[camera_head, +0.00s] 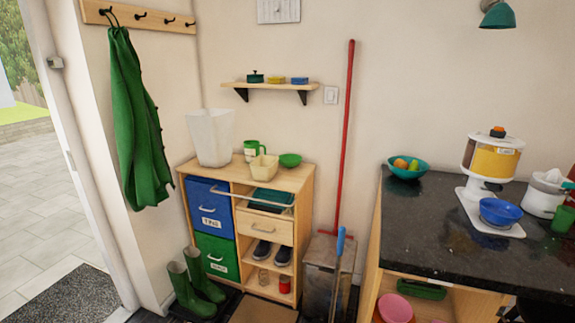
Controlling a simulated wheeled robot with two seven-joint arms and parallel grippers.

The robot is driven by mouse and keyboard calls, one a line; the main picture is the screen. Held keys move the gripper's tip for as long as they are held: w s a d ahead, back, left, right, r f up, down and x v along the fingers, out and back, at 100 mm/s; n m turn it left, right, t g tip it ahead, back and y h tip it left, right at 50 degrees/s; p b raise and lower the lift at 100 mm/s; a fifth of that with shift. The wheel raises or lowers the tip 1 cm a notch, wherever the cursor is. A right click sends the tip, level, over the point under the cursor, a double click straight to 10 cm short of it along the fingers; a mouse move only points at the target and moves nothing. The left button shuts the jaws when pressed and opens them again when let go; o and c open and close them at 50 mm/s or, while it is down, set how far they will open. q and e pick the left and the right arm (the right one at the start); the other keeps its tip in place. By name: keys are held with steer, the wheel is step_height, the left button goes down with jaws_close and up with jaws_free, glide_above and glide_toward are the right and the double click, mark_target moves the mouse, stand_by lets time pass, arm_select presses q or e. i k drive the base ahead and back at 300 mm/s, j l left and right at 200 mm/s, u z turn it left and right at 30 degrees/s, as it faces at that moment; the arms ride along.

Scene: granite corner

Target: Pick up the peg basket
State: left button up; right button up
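A small cream basket-like container (264,167) stands on top of the wooden cabinet, near its front edge. It is the closest match to the peg basket, but its contents are too small to tell. A green mug (251,150) stands just behind and left of it, and a green bowl (290,160) sits to its right. Neither of my grippers is in view.
The dark counter (430,222) is at right; green boots (190,290) are on the floor.

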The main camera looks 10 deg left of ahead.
mark_target(265, 169)
steer(key=i+j+z, duration=0.3)
steer(key=i+j, duration=0.25)
steer(key=i+j+z, duration=0.25)
steer(key=i+j, duration=0.3)
steer(key=j, duration=0.15)
